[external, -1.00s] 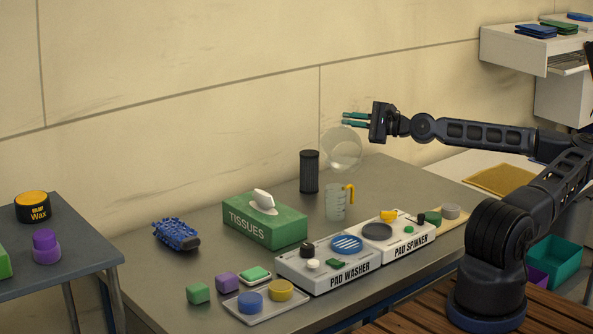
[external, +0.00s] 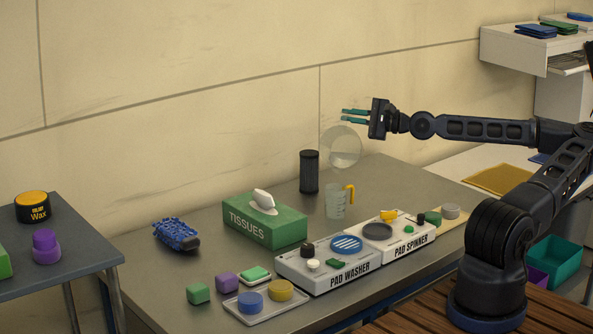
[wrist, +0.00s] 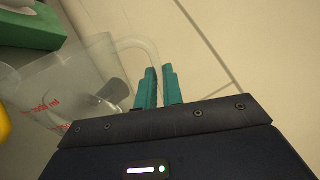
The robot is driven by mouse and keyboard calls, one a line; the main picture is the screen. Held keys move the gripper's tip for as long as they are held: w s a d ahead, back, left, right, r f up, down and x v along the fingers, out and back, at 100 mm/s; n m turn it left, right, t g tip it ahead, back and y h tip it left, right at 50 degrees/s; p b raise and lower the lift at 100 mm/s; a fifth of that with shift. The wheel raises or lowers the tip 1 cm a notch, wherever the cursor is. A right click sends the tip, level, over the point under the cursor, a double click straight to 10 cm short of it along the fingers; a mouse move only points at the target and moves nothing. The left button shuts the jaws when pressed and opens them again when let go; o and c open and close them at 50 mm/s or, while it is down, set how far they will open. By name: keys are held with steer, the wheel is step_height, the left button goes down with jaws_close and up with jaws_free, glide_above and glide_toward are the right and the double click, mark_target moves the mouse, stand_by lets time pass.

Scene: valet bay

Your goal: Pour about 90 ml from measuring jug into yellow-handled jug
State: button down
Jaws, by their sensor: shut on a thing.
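The measuring jug (external: 342,147) is clear and hangs in the air above the yellow-handled jug, looking tipped. In the wrist view the measuring jug (wrist: 75,80) has red "ml" print, and its clear handle reaches my fingers. My gripper (external: 355,116) is shut on that handle; the fingers (wrist: 158,88) are teal. The yellow-handled jug (external: 335,204) stands upright on the table, translucent with graduation marks. A bit of yellow (wrist: 3,124) at the wrist view's left edge may be its handle. I cannot make out liquid in either jug.
A black mesh cylinder (external: 309,172) stands just behind the yellow-handled jug. A green tissue box (external: 264,222) is left of it. The pad washer (external: 330,275) and pad spinner (external: 400,243) are in front. The grey table (external: 390,180) is clear at the back right.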

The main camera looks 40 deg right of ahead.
mark_target(353, 134)
steer(key=shift+s+a+r+n+b, duration=0.4)
steer(key=shift+a+r+n+b, duration=0.25)
steer(key=shift+b, duration=0.4)
steer(key=shift+s+a+r+b, duration=0.2)
steer(key=shift+s+a+b, duration=0.05)
steer(key=shift+b, duration=0.7)
stand_by(0.4)
steer(key=shift+s+a+r+n, duration=0.4)
steer(key=shift+a+n, duration=0.05)
steer(key=shift+n, duration=0.3)
stand_by(1.2)
steer(key=shift+w+d+f+m, duration=0.5)
steer(key=shift+w+d+m, duration=0.05)
steer(key=shift+d, duration=0.15)
steer(key=shift+w+d+f+m, duration=0.45)
steer(key=shift+w+d+m, duration=0.1)
steer(key=shift+d, duration=0.15)
steer(key=shift+w+d+f+m+p, duration=0.3)
steer(key=shift+d+f+m, duration=0.1)
steer(key=shift+f+m, duration=0.15)
steer(key=shift+w+d+f+m+p, duration=0.25)
steer(key=shift+d+f+m+p, duration=0.15)
steer(key=shift+f, duration=0.2)
steer(key=shift+w+d+f+m+p, duration=0.2)
steer(key=shift+w+d+f+m, duration=0.15)
steer(key=shift+f+m, duration=0.25)
